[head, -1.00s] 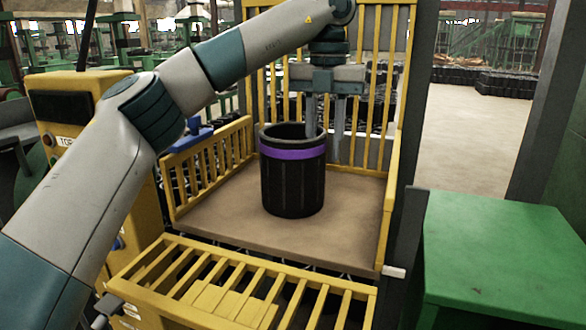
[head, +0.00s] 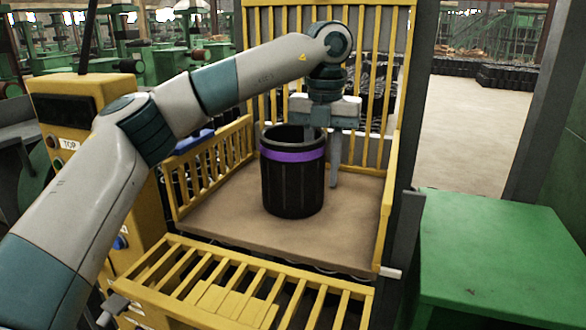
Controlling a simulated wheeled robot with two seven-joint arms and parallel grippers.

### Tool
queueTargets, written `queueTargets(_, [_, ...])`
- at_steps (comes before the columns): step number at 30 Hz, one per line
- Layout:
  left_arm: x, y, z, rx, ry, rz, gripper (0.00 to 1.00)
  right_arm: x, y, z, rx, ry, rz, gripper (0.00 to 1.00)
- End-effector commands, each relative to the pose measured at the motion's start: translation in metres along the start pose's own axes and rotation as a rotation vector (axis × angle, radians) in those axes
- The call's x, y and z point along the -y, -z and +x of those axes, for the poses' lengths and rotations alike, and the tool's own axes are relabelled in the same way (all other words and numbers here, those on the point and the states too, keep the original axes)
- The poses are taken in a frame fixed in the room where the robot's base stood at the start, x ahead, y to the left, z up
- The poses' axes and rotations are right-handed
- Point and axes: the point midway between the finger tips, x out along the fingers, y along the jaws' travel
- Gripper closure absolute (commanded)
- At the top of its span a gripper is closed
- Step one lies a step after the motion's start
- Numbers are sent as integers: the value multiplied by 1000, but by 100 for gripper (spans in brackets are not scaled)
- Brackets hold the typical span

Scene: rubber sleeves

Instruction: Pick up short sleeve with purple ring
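A black ribbed sleeve with a purple ring (head: 293,182) near its top stands upright on the brown platform (head: 345,215). My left gripper (head: 322,160) points down over the sleeve's right wall. One finger reaches into the sleeve's opening and its tip is hidden there. The other finger hangs outside, to the right of the sleeve. The fingers are apart, with the wall between them, and a gap shows between the outer finger and the sleeve. My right gripper is not in view.
Yellow railings enclose the platform at the left (head: 215,160), back and right, with a yellow slatted gate (head: 230,285) lowered in front. A green table (head: 505,250) stands at the right. A yellow control box (head: 85,130) stands at the left.

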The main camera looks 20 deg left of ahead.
Motion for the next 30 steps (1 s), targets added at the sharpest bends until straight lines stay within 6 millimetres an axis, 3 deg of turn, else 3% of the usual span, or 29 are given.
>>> queueTargets(5, [0, 0, 0, 0, 0, 0, 74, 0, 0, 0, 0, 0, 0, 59])
queueTargets(8, [0, 0, 0, 0, 0, 0, 98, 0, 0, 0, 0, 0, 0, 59])
queueTargets(9, [0, 0, 0, 0, 0, 0, 100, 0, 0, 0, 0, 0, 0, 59])
queueTargets(30, [0, 0, -1, 0, 0, 0, 100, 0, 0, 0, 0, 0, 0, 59])
